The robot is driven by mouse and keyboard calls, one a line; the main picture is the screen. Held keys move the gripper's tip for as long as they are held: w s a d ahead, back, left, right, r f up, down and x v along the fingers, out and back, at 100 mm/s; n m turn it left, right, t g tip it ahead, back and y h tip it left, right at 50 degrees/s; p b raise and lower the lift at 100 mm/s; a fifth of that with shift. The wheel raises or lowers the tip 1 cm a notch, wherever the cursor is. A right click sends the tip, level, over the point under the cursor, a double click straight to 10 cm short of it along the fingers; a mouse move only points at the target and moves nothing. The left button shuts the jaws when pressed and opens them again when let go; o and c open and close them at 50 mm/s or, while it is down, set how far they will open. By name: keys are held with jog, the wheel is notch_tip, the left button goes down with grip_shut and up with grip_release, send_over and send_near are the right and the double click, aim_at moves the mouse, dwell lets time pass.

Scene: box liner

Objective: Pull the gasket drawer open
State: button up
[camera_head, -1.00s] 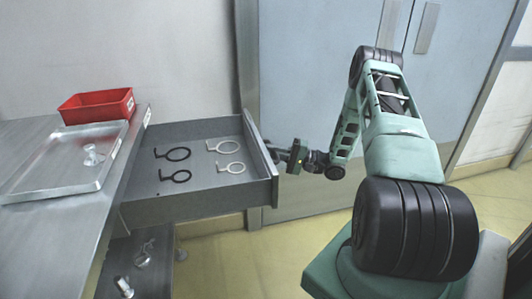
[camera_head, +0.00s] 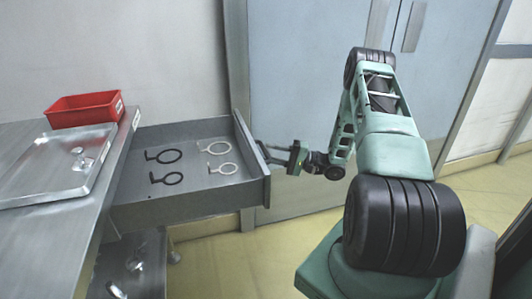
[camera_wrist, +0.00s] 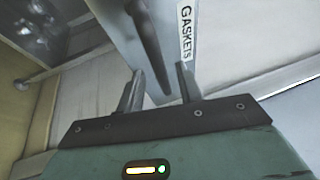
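The gasket drawer (camera_head: 185,211) stands pulled far out from under the metal bench in the head view. In the wrist view the drawer front carries a "GASKETS" label (camera_wrist: 186,33), and the handle (camera_wrist: 147,40) runs down between the fingers. My gripper (camera_wrist: 160,72) is at the handle with its fingers apart; gaps show beside the bar. It also shows in the head view (camera_head: 276,155).
A red bin (camera_head: 85,110) and a metal tray (camera_head: 62,165) with a small metal part sit on the bench (camera_head: 45,235) at left. A lower shelf (camera_head: 148,265) holds metal parts. A grey-blue cabinet (camera_head: 310,80) stands behind my arm. The floor before the drawer is clear.

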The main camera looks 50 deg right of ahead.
jog(key=v, duration=1.4)
jog(key=shift+s+d+b, duration=0.2)
jog(key=shift+s+b, duration=0.1)
jog(key=shift+f, duration=0.1)
